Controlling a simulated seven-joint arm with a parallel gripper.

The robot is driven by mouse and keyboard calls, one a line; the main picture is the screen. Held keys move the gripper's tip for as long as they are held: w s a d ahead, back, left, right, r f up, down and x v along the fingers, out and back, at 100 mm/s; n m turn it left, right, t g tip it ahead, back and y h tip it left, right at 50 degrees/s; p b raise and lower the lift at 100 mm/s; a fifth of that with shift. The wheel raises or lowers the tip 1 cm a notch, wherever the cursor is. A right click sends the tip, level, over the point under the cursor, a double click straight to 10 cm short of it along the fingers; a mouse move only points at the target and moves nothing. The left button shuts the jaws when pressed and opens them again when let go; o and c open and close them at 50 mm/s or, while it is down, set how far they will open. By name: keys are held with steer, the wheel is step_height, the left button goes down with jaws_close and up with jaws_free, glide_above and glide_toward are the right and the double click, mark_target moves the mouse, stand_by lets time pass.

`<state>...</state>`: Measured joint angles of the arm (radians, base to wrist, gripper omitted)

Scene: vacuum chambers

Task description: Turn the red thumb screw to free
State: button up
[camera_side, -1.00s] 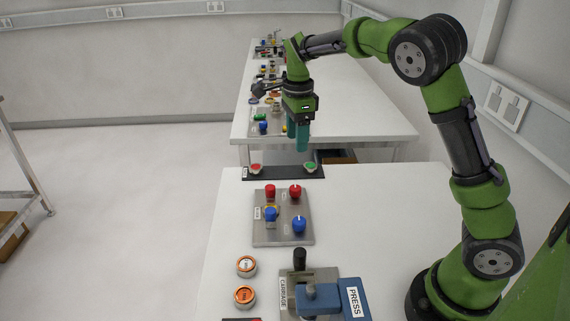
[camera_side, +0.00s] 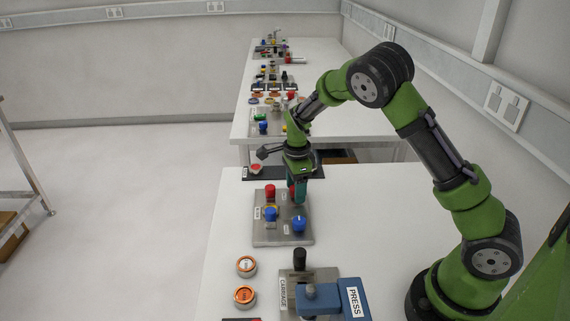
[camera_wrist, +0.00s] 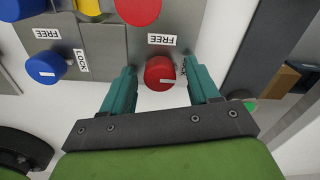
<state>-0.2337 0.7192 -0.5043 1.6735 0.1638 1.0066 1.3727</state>
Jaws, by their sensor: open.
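The red thumb screw (camera_wrist: 160,73) sits on a grey metal plate in the wrist view. Its white mark lies on its right side, toward the LOCK label (camera_wrist: 183,66); the FREE label (camera_wrist: 162,39) is above it. My gripper (camera_wrist: 164,80) is open, with one teal finger on each side of the screw and gaps visible between. Whether the fingertips are down at screw height is hard to tell. In the side view my gripper (camera_side: 298,197) is over the plate's far right part and mostly hides the screw.
The plate (camera_side: 262,238) also carries another red knob (camera_side: 270,191) and two blue knobs, one at the front right (camera_side: 299,224). A dark strip with a red button (camera_side: 256,169) lies behind the plate. The carriage and press fixture (camera_side: 354,299) stands in front.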

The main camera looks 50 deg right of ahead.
steer(key=c, duration=1)
steer(key=shift+c, duration=0.2)
steer(key=n, duration=0.4)
steer(key=shift+n, duration=0.4)
steer(key=n, duration=0.9)
steer(key=shift+w, duration=0.1)
steer(key=shift+n, duration=2.1)
